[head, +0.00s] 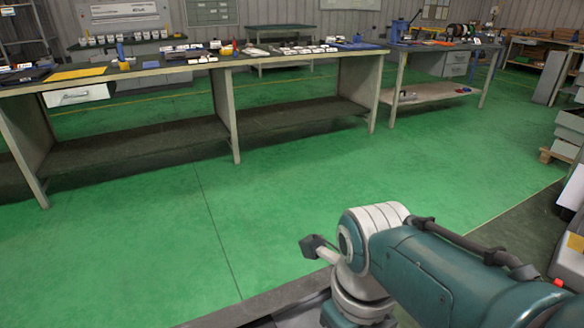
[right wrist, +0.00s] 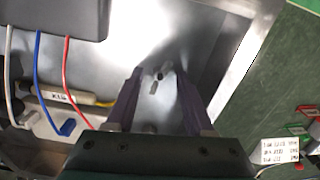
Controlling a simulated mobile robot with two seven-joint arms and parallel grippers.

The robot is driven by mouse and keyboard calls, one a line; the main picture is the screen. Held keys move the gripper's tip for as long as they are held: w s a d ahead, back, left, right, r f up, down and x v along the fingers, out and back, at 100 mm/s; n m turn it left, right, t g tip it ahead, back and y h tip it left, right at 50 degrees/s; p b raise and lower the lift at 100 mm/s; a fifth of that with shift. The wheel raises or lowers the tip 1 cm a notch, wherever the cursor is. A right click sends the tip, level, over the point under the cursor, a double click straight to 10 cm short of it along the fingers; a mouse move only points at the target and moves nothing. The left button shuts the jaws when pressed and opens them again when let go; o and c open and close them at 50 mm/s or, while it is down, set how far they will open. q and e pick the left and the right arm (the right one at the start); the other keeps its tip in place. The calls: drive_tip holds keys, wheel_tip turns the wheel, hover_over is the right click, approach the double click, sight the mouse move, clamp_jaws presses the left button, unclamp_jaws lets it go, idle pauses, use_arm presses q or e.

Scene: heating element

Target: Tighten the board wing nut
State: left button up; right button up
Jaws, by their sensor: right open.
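In the right wrist view, my right gripper (right wrist: 160,76) is open, with its two purple fingers reaching over a shiny metal surface (right wrist: 185,35). A small pale piece with a dark centre (right wrist: 158,77), which looks like the wing nut, lies between the fingertips. Its wings run roughly along the direction of the fingers. I see a gap on each side of it; the depth between fingertips and nut is hard to tell. In the head view my right arm shows at the lower right, but its gripper is out of frame. My left gripper is in neither view.
In the right wrist view, a grey box (right wrist: 62,15) with white, blue and red wires (right wrist: 70,75) is at the left. A raised metal rim (right wrist: 245,60) runs along the right. The head view shows workbenches (head: 229,125) beyond open green floor.

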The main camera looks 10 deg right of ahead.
wheel_tip(320, 180, up, 10)
drive_tip(key=p, duration=0.9)
drive_tip(key=shift+p, duration=0.3)
